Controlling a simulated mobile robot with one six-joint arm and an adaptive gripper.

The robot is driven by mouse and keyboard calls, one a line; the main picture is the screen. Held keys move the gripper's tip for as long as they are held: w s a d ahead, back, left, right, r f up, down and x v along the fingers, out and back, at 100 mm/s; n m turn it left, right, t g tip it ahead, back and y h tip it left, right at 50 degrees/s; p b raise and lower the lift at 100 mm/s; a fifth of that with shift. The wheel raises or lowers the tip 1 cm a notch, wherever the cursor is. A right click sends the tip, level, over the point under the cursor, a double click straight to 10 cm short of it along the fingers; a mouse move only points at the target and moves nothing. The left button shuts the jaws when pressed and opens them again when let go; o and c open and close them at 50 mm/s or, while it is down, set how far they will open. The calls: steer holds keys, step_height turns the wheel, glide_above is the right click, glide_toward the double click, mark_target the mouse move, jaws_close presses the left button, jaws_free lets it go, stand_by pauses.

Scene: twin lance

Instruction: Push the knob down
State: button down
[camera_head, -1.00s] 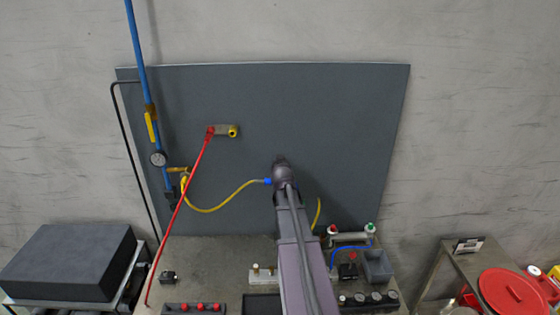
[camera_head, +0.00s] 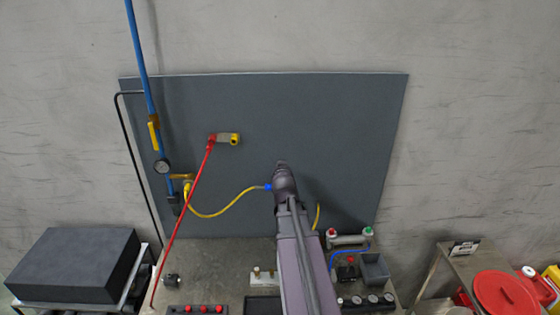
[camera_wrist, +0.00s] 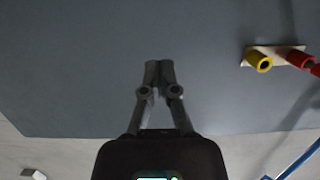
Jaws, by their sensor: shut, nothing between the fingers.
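My gripper (camera_head: 281,165) is in front of the dark grey panel (camera_head: 330,120) in the camera_head view, its tips partly hidden by my own arm. In the camera_wrist view my gripper (camera_wrist: 159,64) has its fingers together with nothing between them, against a plain stretch of panel. I cannot tell which part is the knob. Candidates on the bench are red knobs (camera_head: 203,309) on a dark block, dark round knobs (camera_head: 372,298) and a red button (camera_head: 351,259) on a small black box. The gripper is apart from all of these.
A plate on the panel carries a yellow socket (camera_head: 234,139) and a red plug (camera_head: 212,139) with a red hose (camera_head: 180,230). A yellow hose (camera_head: 222,208) runs behind my arm. A blue pipe (camera_head: 140,65) with a gauge (camera_head: 162,166) stands left. The panel's upper right is clear.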

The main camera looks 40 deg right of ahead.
steer(key=shift+v, duration=1.15)
steer(key=a+f+n+g+y+b, duration=0.3)
steer(key=a+f+g+y+b, duration=0.25)
steer(key=a+f+b, duration=1.15)
steer(key=s+a+f+n+g+y+b, duration=0.1)
steer(key=s+a+f+g+b, duration=0.1)
steer(key=s+a+f, duration=0.2)
steer(key=s+a+f+n+g+y+b, duration=0.1)
steer(key=s+a+f, duration=0.3)
steer(key=a+f, duration=0.6)
steer(key=s+a+f+n+g+y+b, duration=0.1)
steer(key=s+a+f+n+g+b, duration=0.1)
steer(key=a+f, duration=0.5)
steer(key=shift+s+a+g+b, duration=0.15)
steer(key=shift+s+g+b, duration=0.4)
steer(key=shift+s+g, duration=0.5)
steer(key=shift+w, duration=0.1)
